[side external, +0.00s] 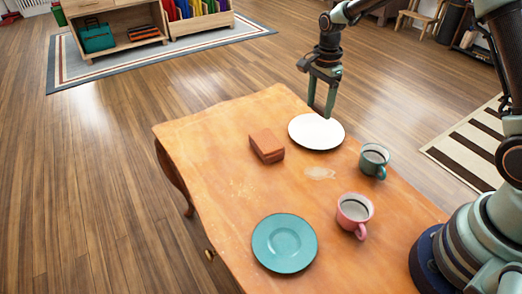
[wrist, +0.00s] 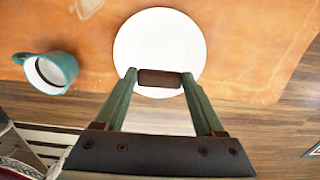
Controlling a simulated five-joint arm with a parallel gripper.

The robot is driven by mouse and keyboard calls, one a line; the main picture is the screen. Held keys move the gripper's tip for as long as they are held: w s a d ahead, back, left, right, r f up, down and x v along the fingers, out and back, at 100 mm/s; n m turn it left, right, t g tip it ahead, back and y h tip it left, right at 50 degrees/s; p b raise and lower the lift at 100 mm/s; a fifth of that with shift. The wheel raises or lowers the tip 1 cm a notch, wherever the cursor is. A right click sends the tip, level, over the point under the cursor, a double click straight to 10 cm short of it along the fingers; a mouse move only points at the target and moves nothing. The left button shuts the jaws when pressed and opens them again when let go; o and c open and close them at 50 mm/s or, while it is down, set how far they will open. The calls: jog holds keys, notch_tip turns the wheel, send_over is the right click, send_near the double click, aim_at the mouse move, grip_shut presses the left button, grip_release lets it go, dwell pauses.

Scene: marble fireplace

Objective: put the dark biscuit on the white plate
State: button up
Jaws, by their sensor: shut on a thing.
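The dark biscuit (wrist: 160,78) is a small brown bar between my gripper's fingertips in the wrist view. My gripper (wrist: 160,80) is shut on it, one finger at each end. The white plate (wrist: 160,42) lies behind and below the biscuit, which overlaps the plate's near part in that view. In the side view my gripper (side external: 319,110) points down at the far edge of the white plate (side external: 316,134). The plate's visible surface is empty.
On the wooden table (side external: 215,150) are a reddish-brown block (side external: 267,146), a teal mug (side external: 373,161), a pink mug (side external: 354,211) and a teal plate (side external: 284,243). The teal mug (wrist: 50,71) is left of the white plate in the wrist view. The table's left part is clear.

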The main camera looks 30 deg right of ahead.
aim_at(314, 133)
jog(key=shift+f, duration=3.55)
jog(key=shift+f, duration=0.15)
jog(key=o, duration=1.3)
